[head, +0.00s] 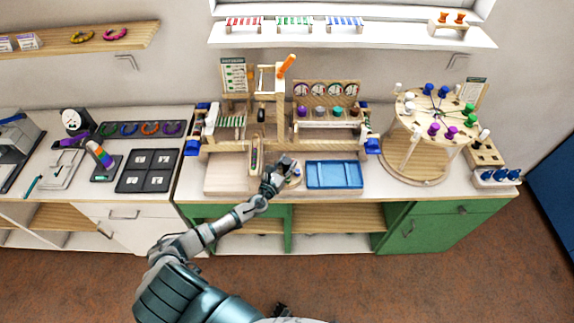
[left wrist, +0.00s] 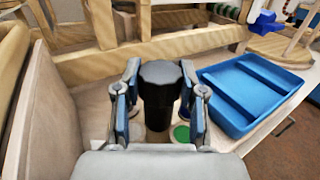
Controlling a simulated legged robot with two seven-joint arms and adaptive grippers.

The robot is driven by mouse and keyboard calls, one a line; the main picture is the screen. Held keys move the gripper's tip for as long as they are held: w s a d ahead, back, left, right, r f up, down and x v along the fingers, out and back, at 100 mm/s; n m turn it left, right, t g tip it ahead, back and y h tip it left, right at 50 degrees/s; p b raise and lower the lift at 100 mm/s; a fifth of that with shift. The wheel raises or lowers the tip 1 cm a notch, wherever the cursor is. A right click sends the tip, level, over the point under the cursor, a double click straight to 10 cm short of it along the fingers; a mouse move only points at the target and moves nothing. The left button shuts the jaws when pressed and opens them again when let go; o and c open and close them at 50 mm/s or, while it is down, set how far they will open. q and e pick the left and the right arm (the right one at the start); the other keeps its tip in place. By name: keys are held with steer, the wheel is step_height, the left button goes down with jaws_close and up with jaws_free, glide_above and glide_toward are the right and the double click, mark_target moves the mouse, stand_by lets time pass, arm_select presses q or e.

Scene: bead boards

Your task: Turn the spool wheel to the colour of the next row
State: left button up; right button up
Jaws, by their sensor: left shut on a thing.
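My left gripper (head: 284,168) is over the bench front, left of the blue tray. In the left wrist view the gripper (left wrist: 160,108) is shut on an upright black knob (left wrist: 158,98), with a finger on each side. A green disc (left wrist: 180,133) lies by the knob's base on the right. A pale round spot shows behind the left finger. Whether these belong to the spool wheel I cannot tell, as the fingers hide much of the base. A round wooden stand (head: 420,140) at the right carries blue, green, purple and white spools. My right gripper is not in view.
The blue tray (head: 334,186) lies just right of the gripper; it also shows in the left wrist view (left wrist: 212,104). A wooden frame with a bead board (head: 232,121) stands behind. A row of coloured knobs (head: 320,111) sits right of it. A dark sorting tray (head: 149,183) lies left.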

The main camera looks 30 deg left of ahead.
arm_select(q)
steer(key=shift+f, duration=0.15)
steer(key=o, duration=1.2)
steer(key=shift+c, duration=0.2)
steer(key=shift+a+r, duration=0.1)
steer(key=shift+r, duration=4.85)
